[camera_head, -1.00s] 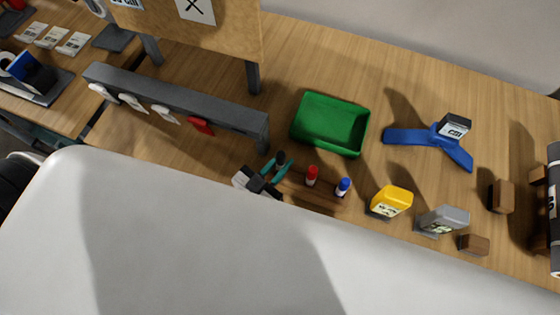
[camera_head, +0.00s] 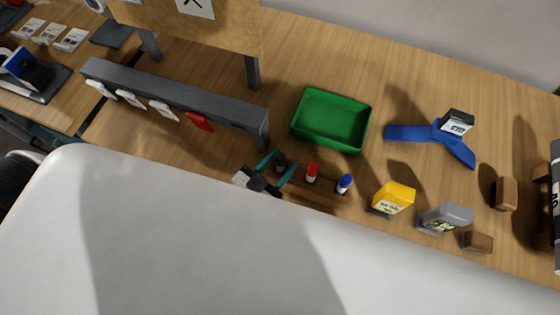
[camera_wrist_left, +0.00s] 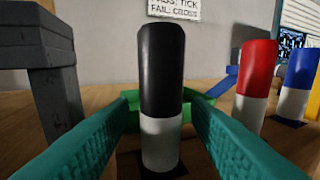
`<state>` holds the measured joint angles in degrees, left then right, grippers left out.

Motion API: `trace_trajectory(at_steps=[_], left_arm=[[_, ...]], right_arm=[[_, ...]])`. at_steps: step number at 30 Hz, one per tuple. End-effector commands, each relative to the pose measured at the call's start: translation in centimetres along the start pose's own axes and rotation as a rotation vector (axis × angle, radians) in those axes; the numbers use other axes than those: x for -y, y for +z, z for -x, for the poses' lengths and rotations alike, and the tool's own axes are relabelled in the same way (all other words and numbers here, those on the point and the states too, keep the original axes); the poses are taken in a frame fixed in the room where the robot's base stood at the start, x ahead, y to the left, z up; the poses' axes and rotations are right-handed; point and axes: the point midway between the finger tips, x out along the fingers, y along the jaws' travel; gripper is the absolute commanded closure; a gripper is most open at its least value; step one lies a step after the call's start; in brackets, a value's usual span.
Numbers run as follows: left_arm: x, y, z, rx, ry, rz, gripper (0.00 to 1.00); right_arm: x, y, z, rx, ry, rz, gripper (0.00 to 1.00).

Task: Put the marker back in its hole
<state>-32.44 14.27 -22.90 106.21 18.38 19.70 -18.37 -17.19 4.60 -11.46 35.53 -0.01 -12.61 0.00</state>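The black-capped marker (camera_head: 280,158) stands upright at the left end of the brown wooden holder (camera_head: 318,193). In the left wrist view the same marker (camera_wrist_left: 161,75) shows a black upper part and a white lower part, with a dark patch at its foot. My left gripper (camera_head: 282,164) is open, with one teal finger on each side of the marker and visible gaps between. How deep the marker sits in its hole cannot be told. My right gripper is not in view.
A red marker (camera_head: 312,172) and a blue marker (camera_head: 344,183) stand to the right. A green tray (camera_head: 330,121) lies behind them.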

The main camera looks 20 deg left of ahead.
Motion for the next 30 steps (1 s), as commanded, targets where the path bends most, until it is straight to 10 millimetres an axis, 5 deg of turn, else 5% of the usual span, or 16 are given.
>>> trace_trajectory(at_steps=[14, 30], left_arm=[[0.0, -0.2, 1.2, -0.002, 0.000, 0.000, 0.56], [0.0, -0.2, 11.1, -0.003, 0.000, 0.000, 0.56]], right_arm=[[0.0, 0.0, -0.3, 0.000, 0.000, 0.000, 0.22], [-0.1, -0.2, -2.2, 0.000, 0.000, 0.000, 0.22]])
